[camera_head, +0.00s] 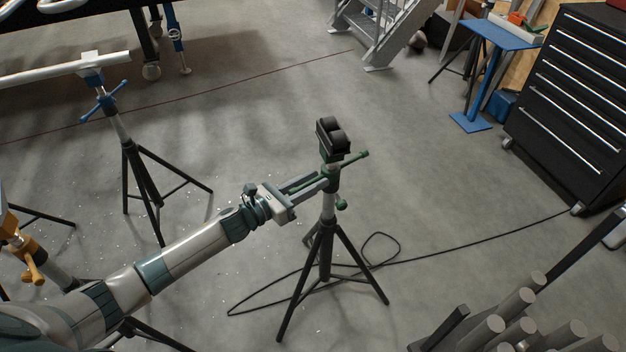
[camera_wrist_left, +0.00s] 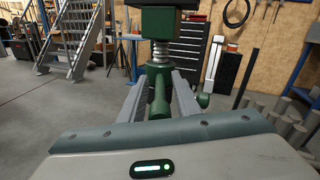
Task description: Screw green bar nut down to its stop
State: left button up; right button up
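The green bar nut (camera_head: 333,172) sits on the upright post of a black tripod stand (camera_head: 326,250), below a black roller head (camera_head: 332,137). One bar end sticks out to the upper right. In the left wrist view, the nut (camera_wrist_left: 160,75) has one bar pointing towards me, and bare silver thread (camera_wrist_left: 160,50) shows between it and the green block above. My left gripper (camera_head: 325,183) is open, its two grey fingers on either side of that bar and reaching the nut's body. Whether they touch it is unclear. My right gripper is not in view.
A blue-handled stand (camera_head: 105,105) carrying a white pipe is at the left, and a yellow stand (camera_head: 25,250) is at the lower left. A black cable (camera_head: 470,240) lies around the tripod's feet. Grey cylinders (camera_head: 515,310) stand at the lower right, near a black drawer cabinet (camera_head: 570,95).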

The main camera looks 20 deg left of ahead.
pick_arm(q)
jog(key=shift+w, duration=0.1)
jog(key=shift+c, duration=0.3)
grip_shut()
jog(key=shift+d, duration=0.15)
